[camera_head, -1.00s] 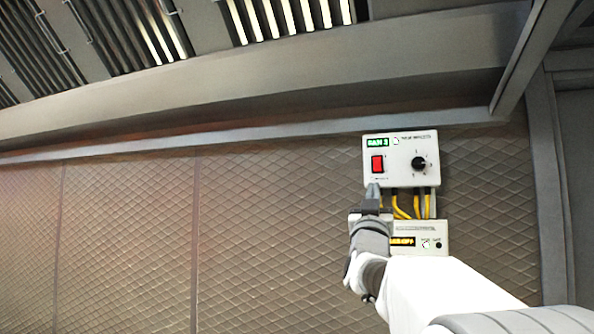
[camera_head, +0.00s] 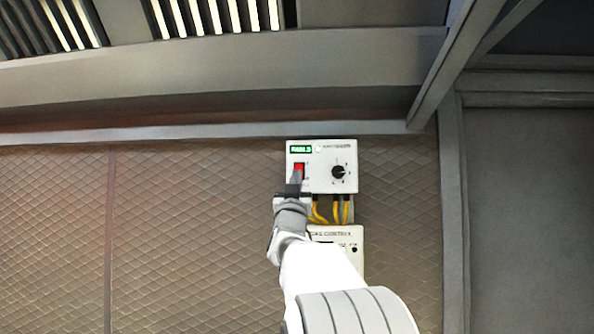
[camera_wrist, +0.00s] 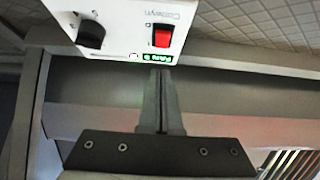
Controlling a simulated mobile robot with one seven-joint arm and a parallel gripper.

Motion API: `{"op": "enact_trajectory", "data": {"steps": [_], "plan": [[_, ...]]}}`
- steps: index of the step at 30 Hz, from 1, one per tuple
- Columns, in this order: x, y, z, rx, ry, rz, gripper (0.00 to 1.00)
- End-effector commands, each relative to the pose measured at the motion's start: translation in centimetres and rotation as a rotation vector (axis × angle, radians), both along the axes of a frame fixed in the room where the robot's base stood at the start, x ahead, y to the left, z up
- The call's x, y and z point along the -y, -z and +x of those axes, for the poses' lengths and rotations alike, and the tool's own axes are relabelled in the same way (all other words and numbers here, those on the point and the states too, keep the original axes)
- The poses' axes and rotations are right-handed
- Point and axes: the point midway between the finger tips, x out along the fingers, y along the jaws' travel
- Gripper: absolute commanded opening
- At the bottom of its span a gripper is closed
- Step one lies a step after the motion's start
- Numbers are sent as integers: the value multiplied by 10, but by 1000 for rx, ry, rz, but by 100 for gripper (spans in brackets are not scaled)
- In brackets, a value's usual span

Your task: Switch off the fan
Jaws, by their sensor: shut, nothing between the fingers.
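The fan control box (camera_head: 320,180) is a white panel on the quilted wall, with a lit green label (camera_head: 301,149) on it. A red rocker switch (camera_head: 299,168) sits at its left and a black knob (camera_head: 338,172) at its right. My gripper (camera_head: 297,178) is shut and empty, with its fingertips over the lower part of the red switch in the head view. I cannot tell whether they touch it. The wrist view shows the box upside down, with the red switch (camera_wrist: 162,37) beyond the shut fingertips (camera_wrist: 161,72) and the knob (camera_wrist: 91,34) beside it.
A second white box (camera_head: 345,238) is below, partly hidden by my arm. Yellow cables (camera_head: 337,211) join the two boxes. A metal hood ledge (camera_head: 200,80) with slatted vents (camera_head: 215,15) runs above. A grey post (camera_head: 452,220) stands to the right.

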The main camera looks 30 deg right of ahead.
Motion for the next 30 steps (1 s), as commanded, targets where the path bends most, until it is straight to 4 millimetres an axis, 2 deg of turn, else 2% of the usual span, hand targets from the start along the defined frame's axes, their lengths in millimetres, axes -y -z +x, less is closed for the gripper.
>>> {"op": "enact_trajectory", "data": {"steps": [2,6,12,26,30], "plan": [[8,-13,9,0,1,0,0],[19,-6,24,-3,1,0,0],[28,-3,36,-1,1,0,0],[29,-1,39,1,0,-1,0],[31,5,41,25,2,-20,0]]}}
